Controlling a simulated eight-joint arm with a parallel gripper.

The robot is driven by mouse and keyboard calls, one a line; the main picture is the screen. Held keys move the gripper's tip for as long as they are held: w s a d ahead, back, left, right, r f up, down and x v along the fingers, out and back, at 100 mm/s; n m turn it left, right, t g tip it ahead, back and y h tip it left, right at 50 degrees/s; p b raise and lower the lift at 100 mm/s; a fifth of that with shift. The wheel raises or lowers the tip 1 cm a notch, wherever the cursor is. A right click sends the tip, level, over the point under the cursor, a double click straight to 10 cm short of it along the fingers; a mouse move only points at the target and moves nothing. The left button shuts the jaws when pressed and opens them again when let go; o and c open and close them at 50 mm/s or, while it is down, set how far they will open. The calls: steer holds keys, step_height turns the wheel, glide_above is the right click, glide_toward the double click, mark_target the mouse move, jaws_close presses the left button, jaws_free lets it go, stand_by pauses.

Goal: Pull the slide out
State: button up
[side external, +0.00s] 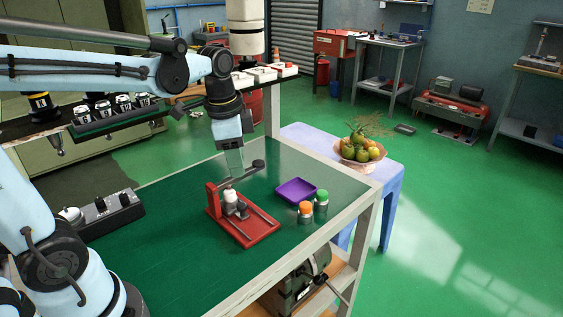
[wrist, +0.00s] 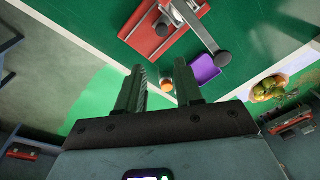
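A red fixture (side external: 240,238) stands on the green-topped cart, with a red upright at its left end. On its base sit a grey metal slide part with a white top (side external: 231,197) and thin rails; exactly which piece is the slide is unclear. A grey lever arm with a dark round knob (side external: 258,164) reaches over the base. In the wrist view the fixture's red base (wrist: 149,38) and the lever's dark knob (wrist: 223,58) show ahead. My gripper (wrist: 160,80) is open, with nothing between its fingers.
A purple tray (side external: 296,191) lies right of the fixture. An orange-topped piece (side external: 306,208) and a green-topped piece (side external: 322,196) stand beside it. A black control box (side external: 107,216) is at the left. The green top (side external: 165,275) is clear in front.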

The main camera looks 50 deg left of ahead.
mark_target(242, 205)
steer(key=f, duration=0.4)
steer(key=w+a+f+m+g, duration=0.1)
steer(key=f, duration=0.3)
steer(key=f+m, duration=0.1)
steer(key=f, duration=0.3)
steer(key=shift+w+a+f+g, duration=0.1)
steer(key=shift+w+a+g, duration=0.1)
steer(key=shift+g, duration=0.1)
jaws_close()
